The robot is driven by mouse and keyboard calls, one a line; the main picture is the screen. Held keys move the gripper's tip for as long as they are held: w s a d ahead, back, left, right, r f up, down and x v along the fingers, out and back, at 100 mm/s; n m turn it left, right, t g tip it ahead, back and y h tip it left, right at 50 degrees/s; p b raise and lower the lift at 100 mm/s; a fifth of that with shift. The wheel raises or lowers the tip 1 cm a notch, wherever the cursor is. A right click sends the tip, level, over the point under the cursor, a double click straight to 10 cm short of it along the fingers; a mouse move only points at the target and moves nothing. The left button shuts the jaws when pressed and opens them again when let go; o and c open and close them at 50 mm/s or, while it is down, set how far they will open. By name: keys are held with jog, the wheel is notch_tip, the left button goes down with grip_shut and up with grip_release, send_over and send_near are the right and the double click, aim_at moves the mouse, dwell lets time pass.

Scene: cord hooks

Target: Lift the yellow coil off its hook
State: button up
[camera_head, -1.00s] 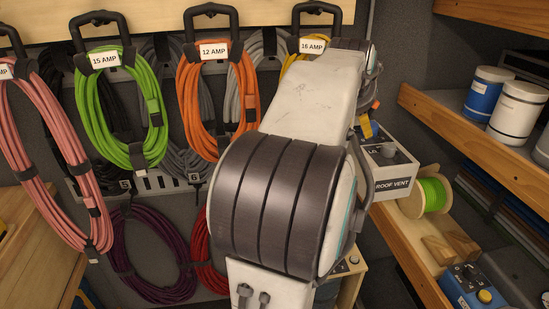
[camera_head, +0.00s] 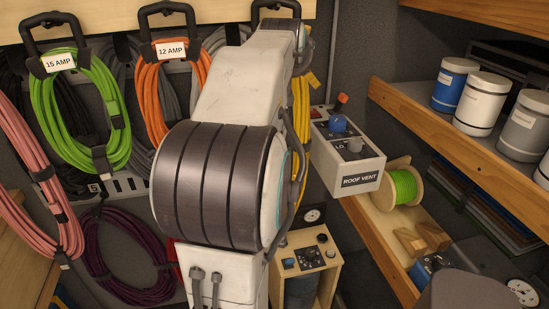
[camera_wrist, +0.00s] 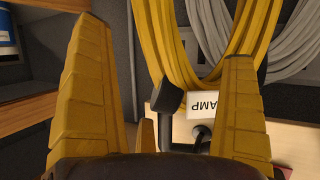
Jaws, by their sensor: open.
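The yellow coil (camera_head: 302,112) hangs on the wall rail, mostly hidden behind my arm in the head view. Its black hook (camera_head: 275,8) shows above my arm. In the wrist view, which looks upside down, the yellow coil (camera_wrist: 163,45) passes between and behind my fingers. The head view hides my gripper behind my arm.
The orange coil (camera_head: 160,95) and green coil (camera_head: 48,120) hang to the left. A grey coil (camera_wrist: 296,40) is beside the yellow one. The ROOF VENT box (camera_head: 350,160) and a wooden shelf (camera_head: 430,125) with cans stand to the right.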

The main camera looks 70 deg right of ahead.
jog(key=shift+p+x, duration=0.8)
jog(key=shift+x, duration=1.8)
jog(key=shift+s, duration=0.15)
jog(key=shift+c, duration=0.2)
jog(key=c, duration=1.2)
jog(key=shift+d+r, duration=0.1)
jog(key=shift+r, duration=0.05)
jog(key=shift+c, duration=0.5)
jog(key=shift+r, duration=0.15)
